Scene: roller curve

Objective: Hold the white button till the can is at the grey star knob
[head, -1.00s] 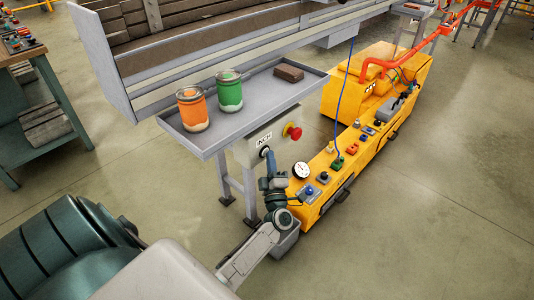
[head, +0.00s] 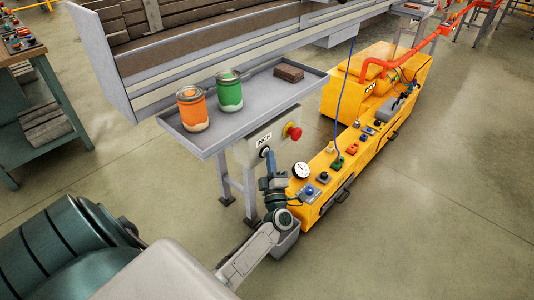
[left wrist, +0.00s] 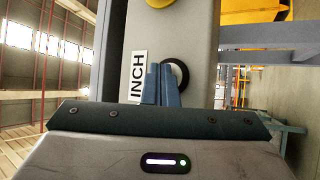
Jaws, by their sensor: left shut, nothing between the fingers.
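The control box (head: 272,138) hangs under the front of a grey tray and carries a label reading INCH. In the left wrist view, the white button (left wrist: 172,74) shows as a pale centre in a dark ring beside that label, partly hidden by my fingers. My left gripper (head: 266,155) is shut and empty, its blue fingertips (left wrist: 163,68) at the button; I cannot tell whether they press it. An orange can (head: 193,108) and a green can (head: 229,91) stand upright on the tray. I cannot make out a grey star knob. My right gripper is not in view.
A red mushroom button (head: 293,131) sits on the box's right. A yellow machine (head: 318,175) with a gauge and coloured knobs stands close right of my left arm. A dark block (head: 289,73) lies on the tray (head: 250,108). Open floor lies at right.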

